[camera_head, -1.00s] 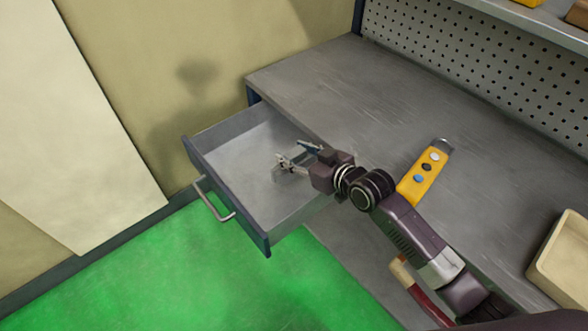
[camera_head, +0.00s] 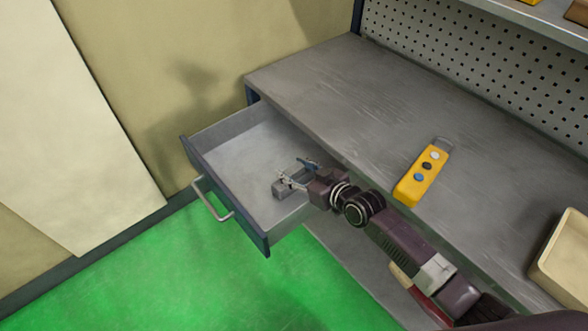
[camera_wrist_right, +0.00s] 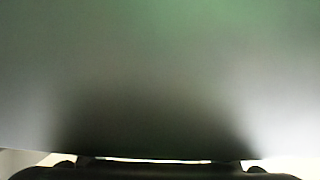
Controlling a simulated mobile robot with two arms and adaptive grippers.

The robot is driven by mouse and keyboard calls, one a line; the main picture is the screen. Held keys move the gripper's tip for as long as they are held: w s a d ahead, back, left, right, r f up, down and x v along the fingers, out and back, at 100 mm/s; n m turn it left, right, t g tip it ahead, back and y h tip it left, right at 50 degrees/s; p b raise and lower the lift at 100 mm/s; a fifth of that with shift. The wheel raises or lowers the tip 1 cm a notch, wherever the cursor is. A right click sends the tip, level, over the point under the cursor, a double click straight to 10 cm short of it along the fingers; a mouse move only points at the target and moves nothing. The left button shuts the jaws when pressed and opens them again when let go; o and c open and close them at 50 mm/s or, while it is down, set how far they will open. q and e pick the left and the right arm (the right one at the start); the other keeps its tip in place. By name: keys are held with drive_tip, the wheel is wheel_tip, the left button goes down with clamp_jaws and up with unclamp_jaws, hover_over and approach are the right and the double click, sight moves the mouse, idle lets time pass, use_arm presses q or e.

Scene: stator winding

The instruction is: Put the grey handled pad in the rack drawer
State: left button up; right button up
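The rack drawer (camera_head: 226,205) is pulled open at the left end of the grey bench, its blue front and bar handle facing the lower left. My right gripper (camera_head: 290,179) is inside the drawer space, low over its right part. It appears shut on the grey handled pad (camera_head: 281,189), a small grey block partly hidden by the fingers. I cannot tell whether the pad touches the drawer floor. In the right wrist view a blurred dark grey surface fills most of the picture, very close, hiding the fingertips. My left gripper is not in view.
A yellow control box (camera_head: 421,178) with buttons lies on the bench (camera_head: 330,95) near its front edge. A beige bin (camera_head: 566,255) stands at the right. A red and tan item (camera_head: 425,298) shows below the bench edge. The drawer's left part is empty.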

drive_tip(key=o, duration=0.4)
drive_tip(key=shift+c, duration=0.2)
drive_tip(key=shift+s+d+r, duration=0.1)
drive_tip(key=shift+r, duration=0.05)
drive_tip(key=v, duration=1.1)
drive_tip(key=shift+s+d+r, duration=0.2)
drive_tip(key=shift+s+r, duration=0.05)
drive_tip(key=shift+s, duration=0.05)
drive_tip(key=shift+f, duration=0.1)
